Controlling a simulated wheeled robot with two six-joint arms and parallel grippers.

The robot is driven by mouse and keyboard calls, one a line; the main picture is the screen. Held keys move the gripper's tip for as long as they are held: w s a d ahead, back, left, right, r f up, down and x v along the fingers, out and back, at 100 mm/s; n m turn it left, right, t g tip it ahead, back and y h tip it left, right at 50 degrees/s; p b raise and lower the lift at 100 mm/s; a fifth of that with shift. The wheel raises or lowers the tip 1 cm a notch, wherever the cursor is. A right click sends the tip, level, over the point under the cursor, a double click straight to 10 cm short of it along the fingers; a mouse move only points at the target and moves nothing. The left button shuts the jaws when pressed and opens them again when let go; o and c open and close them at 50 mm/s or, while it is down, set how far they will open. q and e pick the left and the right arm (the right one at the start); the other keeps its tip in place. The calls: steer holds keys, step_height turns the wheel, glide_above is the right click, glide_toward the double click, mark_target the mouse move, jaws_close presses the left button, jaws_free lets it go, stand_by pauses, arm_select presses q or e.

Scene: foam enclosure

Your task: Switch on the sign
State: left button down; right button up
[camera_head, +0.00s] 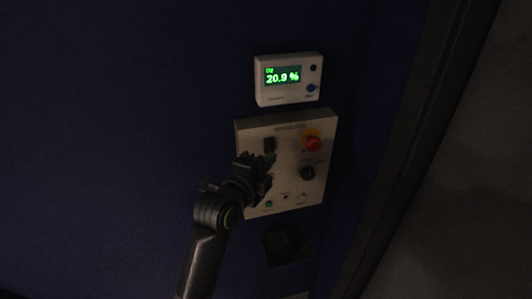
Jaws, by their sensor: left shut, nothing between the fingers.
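A pale control panel (317,187) is mounted on the dark blue wall in the head view. It carries a dark rocker-like switch (269,145) at its upper left, a red mushroom button on a yellow base (313,143) at its upper right, and a black knob (308,173) below that. A small green button (269,204) sits at its lower left. My left gripper (268,163) is shut and empty in front of the panel's left part, just below the dark switch. It hides part of the panel there. I cannot tell whether it touches. My right gripper is not in view. No sign is recognisable.
A white meter (288,98) with a lit green display reading 20.9 % hangs above the panel. A dark square fitting (287,244) is below it. A dark frame edge (400,150) runs down the right side. The wall to the left is bare and dim.

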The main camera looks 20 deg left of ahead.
arm_select(q)
steer(key=shift+w+a, duration=0.5)
steer(key=shift+w, duration=0.05)
steer(key=shift+f, duration=0.1)
steer(key=shift+w+a+b, duration=0.1)
steer(key=shift+w+b, duration=0.1)
steer(key=shift+b, duration=0.35)
steer(key=shift+f, duration=0.1)
